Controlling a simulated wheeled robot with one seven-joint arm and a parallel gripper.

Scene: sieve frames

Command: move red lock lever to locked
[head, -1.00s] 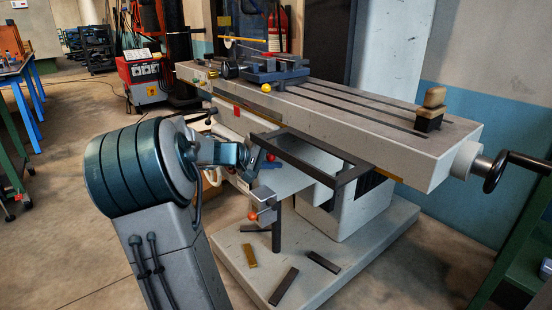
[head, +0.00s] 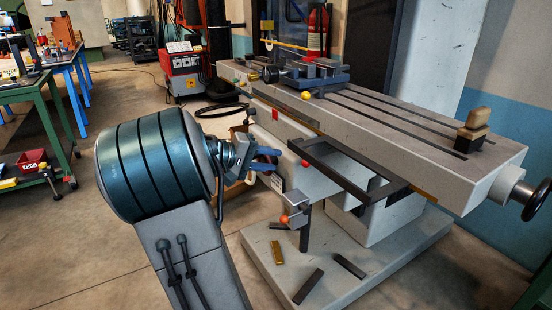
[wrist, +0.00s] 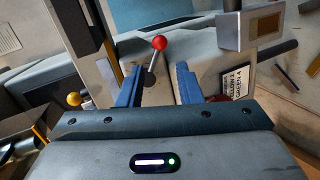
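The red lock lever shows in the wrist view as a red ball (wrist: 159,43) on a short metal rod. In the head view its red ball (head: 305,163) sits at the front of the grey machine, below the long table. My gripper (wrist: 158,78) is open and empty, with its two blue fingers spread. In the wrist view the rod rises between the fingers and the ball lies past their tips; I cannot tell the depth. In the head view my gripper (head: 275,159) is left of the ball, with a small gap. The lever's base is partly hidden.
A dark frame (head: 340,170) juts out right of the lever. A metal block (wrist: 250,25) is near the right finger in the wrist view. A yellow ball (wrist: 73,98) is left of the fingers. An orange ball (head: 284,219) sits lower on the machine. Loose bars lie on its base.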

